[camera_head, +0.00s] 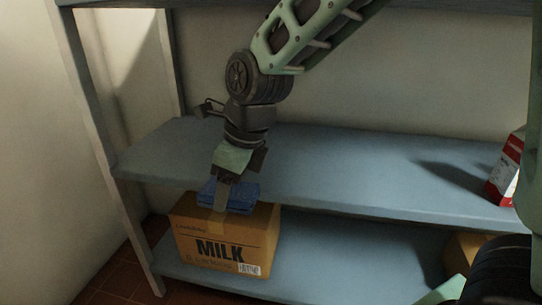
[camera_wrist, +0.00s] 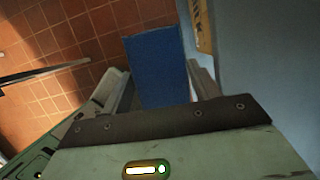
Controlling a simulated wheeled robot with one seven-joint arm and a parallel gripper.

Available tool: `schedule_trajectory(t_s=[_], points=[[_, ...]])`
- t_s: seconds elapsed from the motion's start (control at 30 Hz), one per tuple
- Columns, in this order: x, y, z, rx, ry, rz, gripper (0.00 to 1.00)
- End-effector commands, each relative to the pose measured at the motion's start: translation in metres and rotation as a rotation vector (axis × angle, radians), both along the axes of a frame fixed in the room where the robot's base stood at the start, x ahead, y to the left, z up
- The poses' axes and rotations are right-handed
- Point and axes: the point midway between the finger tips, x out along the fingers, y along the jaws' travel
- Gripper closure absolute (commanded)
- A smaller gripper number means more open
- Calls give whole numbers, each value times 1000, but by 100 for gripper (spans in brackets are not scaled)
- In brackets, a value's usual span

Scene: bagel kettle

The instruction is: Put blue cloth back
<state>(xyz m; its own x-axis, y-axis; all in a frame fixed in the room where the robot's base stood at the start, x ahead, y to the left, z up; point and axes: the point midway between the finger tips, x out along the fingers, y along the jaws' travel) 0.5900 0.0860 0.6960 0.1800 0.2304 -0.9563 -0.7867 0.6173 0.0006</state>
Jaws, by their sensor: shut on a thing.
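The blue cloth (camera_head: 243,196) is a folded, flat piece held in my gripper (camera_head: 222,192). In the head view it shows just in front of the middle shelf's edge, over the top of the milk box. In the wrist view the blue cloth (camera_wrist: 157,66) reaches out from between the two fingers of my gripper (camera_wrist: 160,88), which is shut on it. I cannot tell whether the cloth touches the box or the shelf edge.
A cardboard box marked MILK (camera_head: 222,245) stands on the lower shelf (camera_head: 330,262). The middle shelf (camera_head: 340,165) is mostly bare, with a red and white carton (camera_head: 502,180) at its right. A shelf post (camera_head: 105,150) stands at the left. Tiled floor (camera_wrist: 65,40) lies below.

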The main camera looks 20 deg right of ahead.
Motion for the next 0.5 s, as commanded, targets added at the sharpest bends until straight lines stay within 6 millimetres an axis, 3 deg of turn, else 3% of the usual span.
schedule_trajectory(t_s=[0.07,0.17,0.5], points=[[-8,11,1,1,-2,27,65],[-3,10,-3,3,-3,34,65],[65,-40,-6,3,-4,31,65]])
